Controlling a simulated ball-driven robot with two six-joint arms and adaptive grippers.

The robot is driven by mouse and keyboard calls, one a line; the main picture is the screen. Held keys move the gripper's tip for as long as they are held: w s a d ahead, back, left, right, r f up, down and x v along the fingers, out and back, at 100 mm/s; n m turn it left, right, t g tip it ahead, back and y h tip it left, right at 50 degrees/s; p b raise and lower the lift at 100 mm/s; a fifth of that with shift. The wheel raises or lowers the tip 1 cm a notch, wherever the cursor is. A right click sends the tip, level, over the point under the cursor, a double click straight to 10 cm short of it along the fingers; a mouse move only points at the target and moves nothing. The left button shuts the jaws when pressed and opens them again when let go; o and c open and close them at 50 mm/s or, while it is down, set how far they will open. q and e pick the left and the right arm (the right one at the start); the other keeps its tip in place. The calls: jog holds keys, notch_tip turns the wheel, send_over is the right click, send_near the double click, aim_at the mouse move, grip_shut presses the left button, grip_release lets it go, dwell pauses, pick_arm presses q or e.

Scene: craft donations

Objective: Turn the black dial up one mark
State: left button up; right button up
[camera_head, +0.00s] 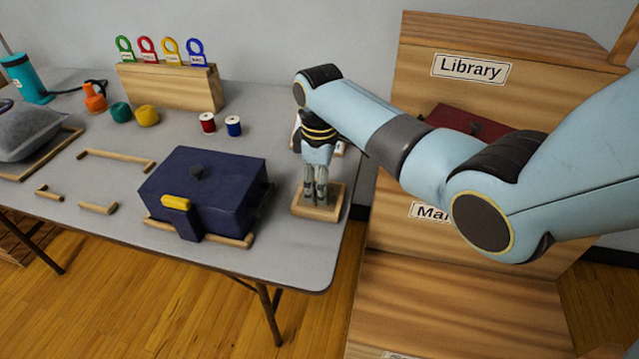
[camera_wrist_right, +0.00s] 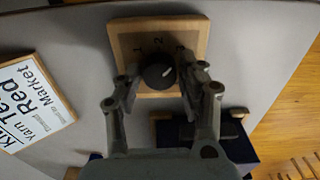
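The black dial (camera_wrist_right: 158,76) sits on a wood-framed panel (camera_wrist_right: 117,42) in the right wrist view. My right gripper (camera_wrist_right: 157,78) points down over the panel, one finger on each side of the dial, with apparent small gaps. In the head view, my right gripper (camera_head: 315,192) stands over the panel (camera_head: 312,212) near the table's right edge, and the dial is hidden by the fingers. My left gripper is not in view.
A dark blue box (camera_head: 215,185) with a yellow latch stands left of the panel. A printed card (camera_wrist_right: 32,100) lies close by. Red and blue spools (camera_head: 233,126) stand farther back. Wooden shelves (camera_head: 455,290) stand right of the table.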

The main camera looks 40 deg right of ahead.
jog(key=c, duration=0.7)
jog(key=shift+o, duration=0.2)
jog(key=shift+r+m+p, duration=0.15)
jog(key=shift+m+p, duration=0.75)
jog(key=shift+p, duration=0.15)
jog(key=shift+m+p, duration=1.05)
jog(key=shift+m, duration=0.15)
jog(key=shift+m+p, duration=0.7)
jog(key=shift+m, duration=0.5)
jog(key=shift+m+p, duration=0.5)
jog(key=shift+m, duration=0.6)
